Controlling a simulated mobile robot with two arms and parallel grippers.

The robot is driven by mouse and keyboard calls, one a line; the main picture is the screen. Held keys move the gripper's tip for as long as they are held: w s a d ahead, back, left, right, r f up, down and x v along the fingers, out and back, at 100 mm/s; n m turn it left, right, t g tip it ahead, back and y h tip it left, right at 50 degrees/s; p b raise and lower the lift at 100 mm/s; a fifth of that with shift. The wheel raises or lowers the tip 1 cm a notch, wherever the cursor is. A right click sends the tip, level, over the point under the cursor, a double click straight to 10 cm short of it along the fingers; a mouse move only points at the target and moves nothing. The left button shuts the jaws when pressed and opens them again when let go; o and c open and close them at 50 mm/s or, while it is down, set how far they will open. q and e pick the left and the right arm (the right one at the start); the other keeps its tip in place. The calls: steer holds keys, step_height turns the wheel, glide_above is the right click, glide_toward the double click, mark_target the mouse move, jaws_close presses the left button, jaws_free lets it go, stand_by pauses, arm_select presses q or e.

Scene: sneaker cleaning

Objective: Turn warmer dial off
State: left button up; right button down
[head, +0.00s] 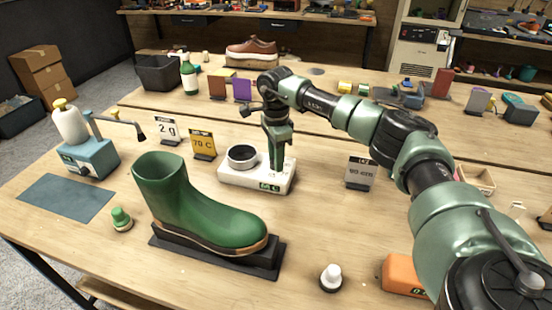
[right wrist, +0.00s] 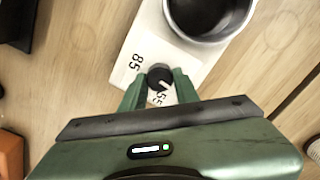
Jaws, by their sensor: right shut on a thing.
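The warmer (head: 232,178) is a white base on the table in the head view, with a dark round pot (head: 242,155) at its left and a small lit green readout on its front. Its black dial (right wrist: 158,76) shows in the right wrist view, with the printed marks 85 and 55 near it and a white pointer line. My right gripper (head: 279,168) points down at the right end of the warmer. In the right wrist view its two green fingers (right wrist: 157,88) are shut on the dial, one on each side. My left gripper is not in view.
A green boot (head: 195,210) stands on a dark stand (head: 262,262) left of the warmer. Signs (head: 203,145) stand behind and one sign (head: 360,172) stands to the right. A white-topped bottle (head: 331,277) and an orange box (head: 402,274) are near the front edge.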

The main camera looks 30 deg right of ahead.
steer(key=shift+w+r+n, duration=0.1)
steer(key=shift+n, duration=0.4)
stand_by(0.3)
steer(key=c, duration=1.1)
jaws_free()
steer(key=shift+o, duration=0.2)
step_height(320, 180, up, 8)
steer(key=shift+f+b, duration=0.1)
steer(key=shift+b, duration=0.45)
